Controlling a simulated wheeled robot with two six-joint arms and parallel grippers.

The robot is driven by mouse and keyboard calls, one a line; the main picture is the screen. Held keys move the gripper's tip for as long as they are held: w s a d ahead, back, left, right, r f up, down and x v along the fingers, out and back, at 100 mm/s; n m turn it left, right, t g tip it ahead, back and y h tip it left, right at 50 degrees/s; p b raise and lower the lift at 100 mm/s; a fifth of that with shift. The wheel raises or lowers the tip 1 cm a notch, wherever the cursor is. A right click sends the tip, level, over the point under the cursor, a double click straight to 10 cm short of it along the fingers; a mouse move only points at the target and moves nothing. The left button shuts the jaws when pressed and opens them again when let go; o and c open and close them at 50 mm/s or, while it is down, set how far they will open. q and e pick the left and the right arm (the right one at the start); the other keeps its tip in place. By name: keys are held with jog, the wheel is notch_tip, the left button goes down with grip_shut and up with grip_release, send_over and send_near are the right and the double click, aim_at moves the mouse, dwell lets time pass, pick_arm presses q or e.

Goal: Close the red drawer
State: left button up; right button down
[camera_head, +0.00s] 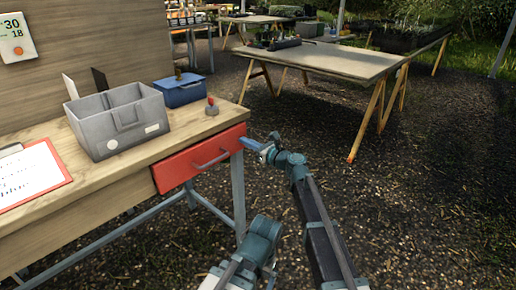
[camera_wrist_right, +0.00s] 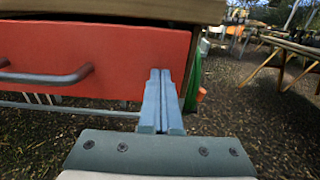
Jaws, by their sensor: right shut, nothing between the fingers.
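The red drawer (camera_head: 198,160) sits under the right end of the wooden workbench and stands out a little from it, with a grey bar handle (camera_head: 211,158) on its front. In the right wrist view the drawer front (camera_wrist_right: 110,50) fills the upper left, and its handle (camera_wrist_right: 45,77) is at the left. My right gripper (camera_head: 247,143) is shut and empty at the right end of the drawer front. In the wrist view its fingertips (camera_wrist_right: 160,74) lie over the drawer's right part; I cannot tell whether they touch it. My left gripper is not clearly visible.
On the workbench (camera_head: 120,172) stand a grey bin (camera_head: 118,118), a blue box (camera_head: 180,92), a small red-topped object (camera_head: 211,107) and a red-edged sheet (camera_head: 30,176). A trestle table (camera_head: 320,60) stands behind. The gravel floor to the right is clear.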

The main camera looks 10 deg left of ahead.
pick_arm(q)
jog(key=shift+d, duration=0.1)
pick_arm(e)
jog(key=shift+x, duration=1.2)
jog(key=shift+w+a+r, duration=0.1)
jog(key=shift+w, duration=0.05)
pick_arm(q)
jog(key=shift+d, duration=0.55)
pick_arm(e)
jog(key=v, duration=1.5)
